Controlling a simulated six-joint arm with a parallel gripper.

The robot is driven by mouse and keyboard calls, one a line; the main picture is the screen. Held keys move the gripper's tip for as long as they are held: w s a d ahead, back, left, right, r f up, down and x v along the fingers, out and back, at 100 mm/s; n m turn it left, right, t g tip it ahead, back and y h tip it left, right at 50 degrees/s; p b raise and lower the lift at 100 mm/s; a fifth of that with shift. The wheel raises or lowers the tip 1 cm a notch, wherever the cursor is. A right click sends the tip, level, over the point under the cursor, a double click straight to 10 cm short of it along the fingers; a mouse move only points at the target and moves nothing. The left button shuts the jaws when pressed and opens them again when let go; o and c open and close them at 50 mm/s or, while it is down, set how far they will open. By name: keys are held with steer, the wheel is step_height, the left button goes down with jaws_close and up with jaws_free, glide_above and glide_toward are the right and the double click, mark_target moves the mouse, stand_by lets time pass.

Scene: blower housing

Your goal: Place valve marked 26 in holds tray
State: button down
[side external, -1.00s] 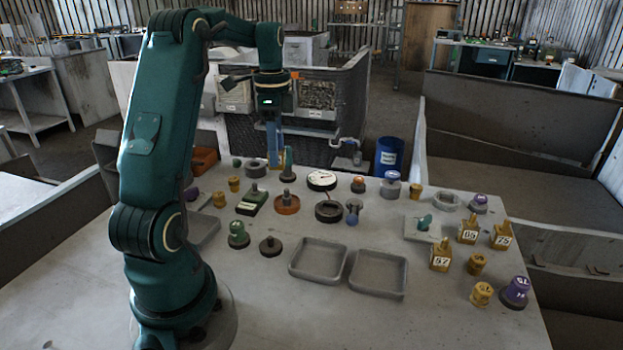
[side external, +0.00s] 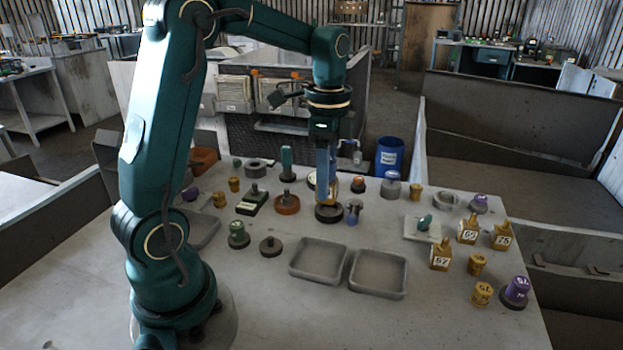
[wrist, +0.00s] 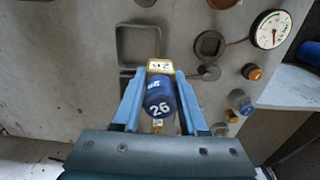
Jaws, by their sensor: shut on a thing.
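My gripper (side external: 327,188) is shut on the valve, held above the table near the dark round part in the middle. In the wrist view the valve (wrist: 159,100) sits between the two blue fingers; it has a blue cap marked 26 and a yellow body with a white number plate. In the side view the fingers mostly hide it. Two empty square grey trays stand side by side at the front, a left tray (side external: 292,270) and a right tray (side external: 352,284). I can read no label on them, so I cannot tell which is the holds tray.
Yellow valves marked 57 (side external: 440,255), 65 (side external: 467,230) and 75 (side external: 502,237) stand at the right. A round gauge (wrist: 271,29) and an orange-topped knob (wrist: 252,72) lie near the gripper. A dark disc part (side external: 270,247) lies left of the trays. Table in front of the trays is bare.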

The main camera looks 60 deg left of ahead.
steer(key=w+d+f, duration=0.1)
steer(key=d+f, duration=0.1)
steer(key=d, duration=0.1)
steer(key=w+d+f, duration=0.2)
steer(key=d, duration=0.2)
steer(key=w+d+f, duration=0.1)
steer(key=d+f, duration=0.2)
steer(key=d, duration=0.1)
steer(key=shift+w, duration=0.25)
steer(key=shift+d+f, duration=0.1)
steer(key=shift+f, duration=1.85)
steer(key=shift+f, duration=0.15)
steer(key=c, duration=0.7)
jaws_free()
steer(key=shift+c, duration=0.2)
